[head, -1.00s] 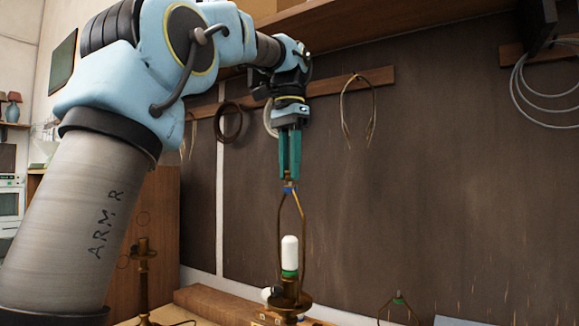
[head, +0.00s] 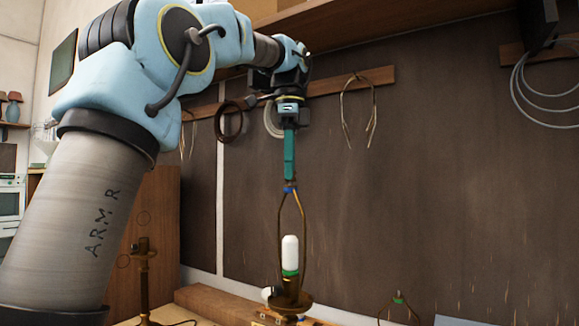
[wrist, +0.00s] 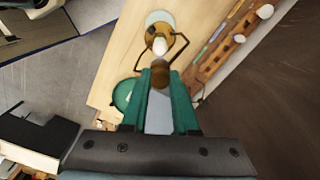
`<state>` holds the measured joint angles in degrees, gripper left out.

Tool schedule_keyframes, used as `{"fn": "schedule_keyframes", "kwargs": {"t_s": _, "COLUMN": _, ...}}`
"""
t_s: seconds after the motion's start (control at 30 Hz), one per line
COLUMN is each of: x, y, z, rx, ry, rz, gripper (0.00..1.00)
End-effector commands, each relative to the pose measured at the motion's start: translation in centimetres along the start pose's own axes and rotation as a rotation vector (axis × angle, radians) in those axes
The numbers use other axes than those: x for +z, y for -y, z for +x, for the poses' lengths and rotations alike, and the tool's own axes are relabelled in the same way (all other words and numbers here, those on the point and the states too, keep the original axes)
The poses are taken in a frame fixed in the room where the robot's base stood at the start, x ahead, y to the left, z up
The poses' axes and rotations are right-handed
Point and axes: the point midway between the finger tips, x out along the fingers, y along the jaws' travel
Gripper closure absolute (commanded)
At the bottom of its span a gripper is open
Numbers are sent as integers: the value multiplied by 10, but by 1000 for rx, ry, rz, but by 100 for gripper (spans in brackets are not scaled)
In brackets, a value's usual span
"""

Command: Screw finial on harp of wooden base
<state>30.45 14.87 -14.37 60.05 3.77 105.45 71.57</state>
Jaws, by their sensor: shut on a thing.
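The lamp stands below my gripper, with a brass-coloured socket and dish (head: 290,303) and a white bulb (head: 290,252). Its brass harp (head: 280,225) rises around the bulb to a blue piece (head: 289,190) at the top. My gripper (head: 289,179) points straight down, its teal fingertips right at the top of the harp. In the wrist view, my gripper (wrist: 160,85) is shut on a rounded brown finial (wrist: 160,75), above the bulb (wrist: 159,46) and the lamp's dish (wrist: 160,37). The finial is hidden in the head view, and its thread cannot be seen.
Another brass lamp post (head: 144,275) stands to the left. A second harp with a green top (head: 398,299) is at the lower right. Harps (head: 358,110) and coils hang on the wall rail behind. A wooden strip with several parts (wrist: 215,48) lies beside the lamp.

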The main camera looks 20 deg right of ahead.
Motion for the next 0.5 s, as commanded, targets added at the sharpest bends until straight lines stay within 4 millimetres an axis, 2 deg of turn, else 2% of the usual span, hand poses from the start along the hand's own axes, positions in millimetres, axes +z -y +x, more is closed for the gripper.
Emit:
{"fn": "schedule_keyframes", "kwargs": {"t_s": 0.3, "x": 0, "y": 1, "z": 0, "rx": -1, "ry": 0, "rz": 423, "gripper": 100}}
{"fn": "schedule_keyframes", "kwargs": {"t_s": 0.5, "x": 0, "y": 1, "z": 0, "rx": -1, "ry": 0, "rz": 489, "gripper": 100}}
